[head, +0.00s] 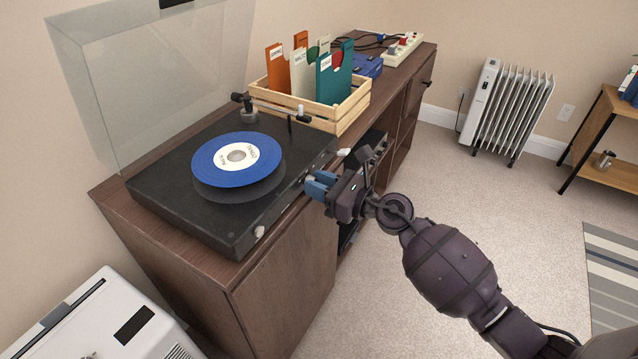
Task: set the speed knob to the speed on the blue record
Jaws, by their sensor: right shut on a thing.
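The blue record (237,158) lies on the platter of the black turntable (180,212). Its cream label has print too small to read. My right gripper (316,185), with blue fingertips, is at the turntable's front face near the right end. It is shut on a small knob there, which I take as the speed knob; the fingers hide the knob and its markings. A silver knob (259,232) sits apart at the front left corner. My left gripper is not in view.
The clear lid (150,70) stands open behind the turntable. A wooden crate (345,121) of record sleeves stands to its right on the brown sideboard (285,285). A white appliance (110,325) is at lower left. A radiator (507,108) stands by the wall. Carpet is clear in front.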

